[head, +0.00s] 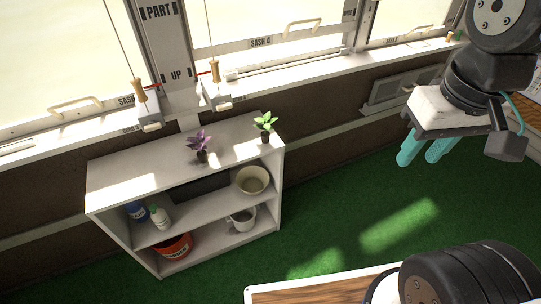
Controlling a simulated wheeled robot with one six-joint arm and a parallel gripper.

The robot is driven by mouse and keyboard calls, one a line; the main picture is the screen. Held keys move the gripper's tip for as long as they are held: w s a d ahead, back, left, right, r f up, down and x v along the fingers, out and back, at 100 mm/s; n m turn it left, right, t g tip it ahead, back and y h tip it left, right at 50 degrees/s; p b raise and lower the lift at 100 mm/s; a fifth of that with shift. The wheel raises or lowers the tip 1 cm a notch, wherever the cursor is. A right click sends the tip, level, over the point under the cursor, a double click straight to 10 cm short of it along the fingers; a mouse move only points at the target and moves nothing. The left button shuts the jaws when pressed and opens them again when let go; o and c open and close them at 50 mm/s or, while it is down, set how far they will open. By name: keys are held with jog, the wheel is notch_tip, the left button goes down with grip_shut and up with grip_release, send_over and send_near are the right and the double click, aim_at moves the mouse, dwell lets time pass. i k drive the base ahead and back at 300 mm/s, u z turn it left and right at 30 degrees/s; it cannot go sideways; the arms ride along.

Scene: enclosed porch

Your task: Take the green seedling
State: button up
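The green seedling (265,122) stands upright in a small dark pot on top of the white shelf unit (130,173), near its right end. A purple-leaved seedling (199,143) in a similar dark pot stands to its left on the same top. My gripper (425,152) is at the upper right, with teal fingers pointing down over the green floor. It is well to the right of the green seedling and apart from it. I see nothing held.
The shelves below hold a cream bowl (251,181), a white pot (242,219), an orange-red bucket (174,248) and bottles (160,217). Sash windows with hanging cords and wooden-handled weights (216,92) stand behind the unit. The green floor (335,215) right of it is clear.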

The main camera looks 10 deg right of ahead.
aim_at(265, 132)
jog(key=u, duration=1.15)
jog(key=i, duration=0.95)
jog(key=z, duration=0.1)
